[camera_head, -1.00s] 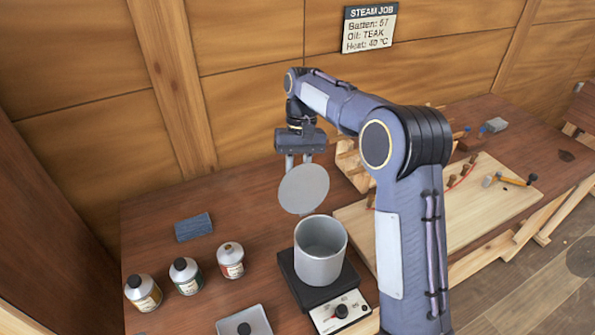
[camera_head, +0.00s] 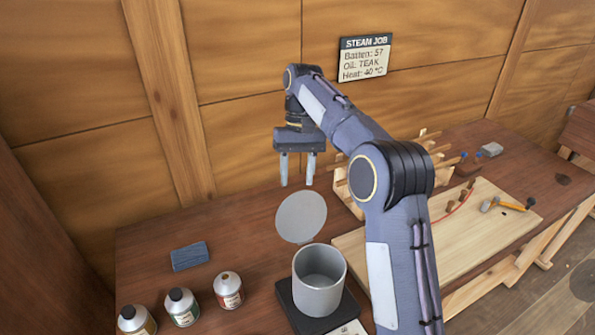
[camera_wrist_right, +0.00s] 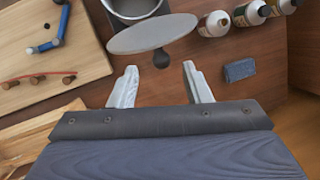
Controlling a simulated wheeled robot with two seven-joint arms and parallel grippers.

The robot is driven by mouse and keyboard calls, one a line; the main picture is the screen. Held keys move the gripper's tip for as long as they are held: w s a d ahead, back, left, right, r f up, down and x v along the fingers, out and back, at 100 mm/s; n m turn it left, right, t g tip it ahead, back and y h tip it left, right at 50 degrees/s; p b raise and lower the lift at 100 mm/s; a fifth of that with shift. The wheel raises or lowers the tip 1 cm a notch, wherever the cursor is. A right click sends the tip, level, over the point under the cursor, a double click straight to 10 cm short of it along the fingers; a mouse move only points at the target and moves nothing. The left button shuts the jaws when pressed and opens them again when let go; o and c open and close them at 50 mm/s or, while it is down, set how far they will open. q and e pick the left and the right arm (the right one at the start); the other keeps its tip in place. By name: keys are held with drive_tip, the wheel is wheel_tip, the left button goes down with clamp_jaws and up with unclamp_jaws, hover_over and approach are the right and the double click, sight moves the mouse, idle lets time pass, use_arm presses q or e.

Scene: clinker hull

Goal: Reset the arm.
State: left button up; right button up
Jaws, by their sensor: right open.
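My right gripper (camera_head: 297,183) is open and empty above the bench, just behind and above a round grey lid (camera_head: 301,217). The lid stands steeply tilted behind the grey pot (camera_head: 320,283); whether it touches the pot is unclear. In the right wrist view the lid's dark knob (camera_wrist_right: 161,58) faces my fingers and lies between their tips in the picture, with the fingers not closed on it. The open pot sits on a black hot plate (camera_head: 292,306). My left gripper is not in view.
Several bottles (camera_head: 182,307) and a blue-grey block (camera_head: 190,257) are on the left of the bench. A pale board (camera_head: 460,225) with pegs and a wooden rack lie to the right. A wall with a sign (camera_head: 365,57) rises behind.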

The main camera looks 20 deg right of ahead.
drive_tip(key=shift+w+r, duration=0.1)
drive_tip(key=shift+r, duration=0.25)
drive_tip(key=shift+d, duration=0.1)
drive_tip(key=s+d+r+t+y+b, duration=0.1)
drive_tip(key=s+d+t, duration=0.1)
drive_tip(key=s, duration=0.6)
drive_tip(key=s+d+t+y+b, duration=0.1)
drive_tip(key=s+d+t, duration=0.15)
drive_tip(key=s, duration=0.55)
drive_tip(key=s+a+f+t+b, duration=0.1)
drive_tip(key=s+a+f+t, duration=0.1)
drive_tip(key=s+f, duration=0.3)
drive_tip(key=s+a+f+t+b, duration=0.1)
drive_tip(key=s+a+f+t, duration=0.1)
drive_tip(key=s+f, duration=0.4)
drive_tip(key=s, duration=0.5)
drive_tip(key=shift+a+f, duration=0.25)
drive_tip(key=shift+f, duration=0.05)
